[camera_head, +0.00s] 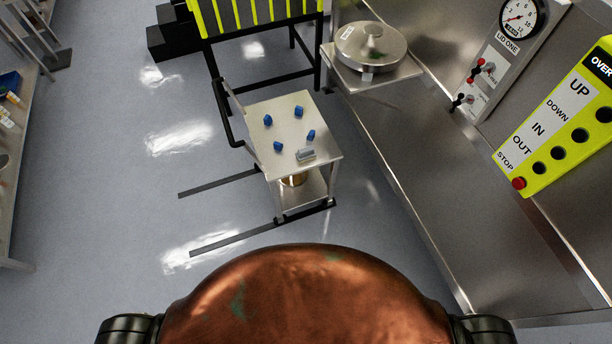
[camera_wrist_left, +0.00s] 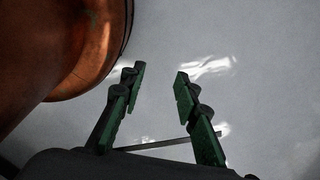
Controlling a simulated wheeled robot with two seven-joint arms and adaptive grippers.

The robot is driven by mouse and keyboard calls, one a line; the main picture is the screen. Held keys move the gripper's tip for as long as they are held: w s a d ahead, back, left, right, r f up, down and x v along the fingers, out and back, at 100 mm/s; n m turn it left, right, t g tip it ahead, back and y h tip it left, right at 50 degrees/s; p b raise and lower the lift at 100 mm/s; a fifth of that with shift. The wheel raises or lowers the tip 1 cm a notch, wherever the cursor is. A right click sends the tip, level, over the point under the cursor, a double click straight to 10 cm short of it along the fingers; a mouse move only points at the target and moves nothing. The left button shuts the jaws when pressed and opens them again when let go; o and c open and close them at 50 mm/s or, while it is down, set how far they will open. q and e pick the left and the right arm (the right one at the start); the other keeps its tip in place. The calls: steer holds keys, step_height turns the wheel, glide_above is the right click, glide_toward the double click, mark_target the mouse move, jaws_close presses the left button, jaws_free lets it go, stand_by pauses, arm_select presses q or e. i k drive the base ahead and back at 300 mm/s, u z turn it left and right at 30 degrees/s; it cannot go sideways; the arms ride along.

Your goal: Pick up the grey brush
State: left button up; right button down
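The grey brush (camera_head: 306,155) is a small, light grey block-like thing in the head view. It lies on the top of a small metal cart (camera_head: 322,143), close to the cart's near right edge. My left gripper (camera_wrist_left: 160,85) shows only in the left wrist view. Its two dark fingers with green pads stand apart with nothing between them. Beyond them is grey floor, and the brush is not in that view. Neither gripper shows in the head view, and my right gripper is in no view.
Several small blue pieces (camera_head: 299,112) stand on the cart top around the brush. The cart has a black handle (camera_head: 228,122) on its left. A steel bench (camera_head: 440,180) is on the right, with a round lid (camera_head: 371,47) on its side shelf. Open floor (camera_head: 110,200) lies left.

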mark_target(303, 155)
steer(key=k, duration=0.35)
steer(key=z, duration=1.2)
steer(key=i, duration=1.15)
steer(key=u, duration=0.85)
